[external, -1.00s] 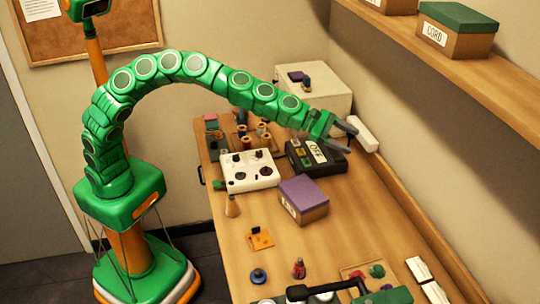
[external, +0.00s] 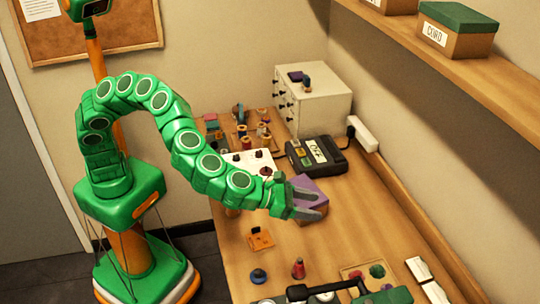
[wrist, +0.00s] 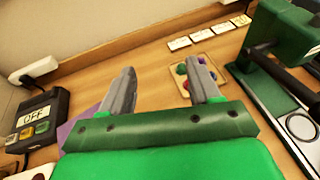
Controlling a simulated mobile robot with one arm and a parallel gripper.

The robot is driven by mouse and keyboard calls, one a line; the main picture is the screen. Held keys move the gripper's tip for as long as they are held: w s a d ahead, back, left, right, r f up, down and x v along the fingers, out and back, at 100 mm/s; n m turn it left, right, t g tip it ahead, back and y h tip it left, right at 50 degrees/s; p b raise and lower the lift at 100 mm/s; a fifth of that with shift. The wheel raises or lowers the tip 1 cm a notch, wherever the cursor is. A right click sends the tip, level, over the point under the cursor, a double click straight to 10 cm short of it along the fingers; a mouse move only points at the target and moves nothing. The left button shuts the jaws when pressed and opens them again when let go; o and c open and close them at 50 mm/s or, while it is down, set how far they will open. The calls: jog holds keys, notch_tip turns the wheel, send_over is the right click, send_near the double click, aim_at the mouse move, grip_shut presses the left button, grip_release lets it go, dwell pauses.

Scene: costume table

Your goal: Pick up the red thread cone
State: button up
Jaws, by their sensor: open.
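The red thread cone (external: 298,268) stands upright on the front part of the table in the external view, between a blue round item and a wooden tray. My gripper (external: 312,204) is open and empty, above the purple-lidded box and farther back on the table than the cone. In the wrist view my gripper's two fingers (wrist: 165,68) are spread with nothing between them. I cannot make out the cone in the wrist view; my gripper body covers the lower middle there.
A purple-lidded box (external: 313,187) lies under my gripper. A blue item (external: 258,276) and an orange piece (external: 260,239) are near the cone. The tray (wrist: 211,87) holds colored pieces. A green machine (wrist: 285,40) stands at the right. A black OFF device (external: 318,156) sits behind.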

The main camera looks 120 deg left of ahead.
jog(key=s+d+f+n+g+y, duration=0.15)
jog(key=s+d+f, duration=0.25)
jog(key=s+d, duration=0.45)
send_near(297, 262)
jog(key=shift+w+a+f+n+g, duration=0.35)
jog(key=shift+a+f+n, duration=0.1)
jog(key=shift+a+f, duration=0.1)
jog(key=shift+w+a, duration=0.1)
jog(key=shift+x, duration=1)
jog(key=shift+w+r+x, duration=0.15)
jog(key=shift+x, duration=1.2)
jog(key=shift+w+r+x, duration=0.15)
jog(key=shift+r+x, duration=0.05)
jog(key=shift+x, duration=1.1)
jog(key=c, duration=1.1)
